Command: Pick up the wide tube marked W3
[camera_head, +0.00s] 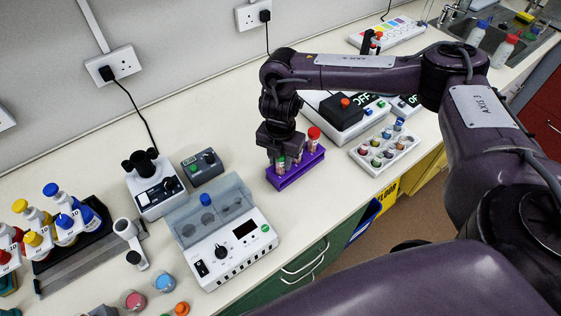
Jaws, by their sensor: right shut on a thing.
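A purple rack (290,176) stands near the bench's front edge and holds a few tubes. A wide tube with a red cap (313,134) stands at its right. A tube with a green cap (280,163) shows at the left of the rack, just under my right gripper (279,154). My right gripper points down over the rack and is shut on a tube there, which its fingers mostly cover. The tube markings are too small to read, so I cannot tell which is W3. My left gripper is not in view.
A centrifuge-like device (230,245) with a clear lid stands left of the rack. A white tray (386,152) of small coloured-cap vials is to its right. A dark-topped device (341,110) stands behind. Bottles (66,222) fill the far left.

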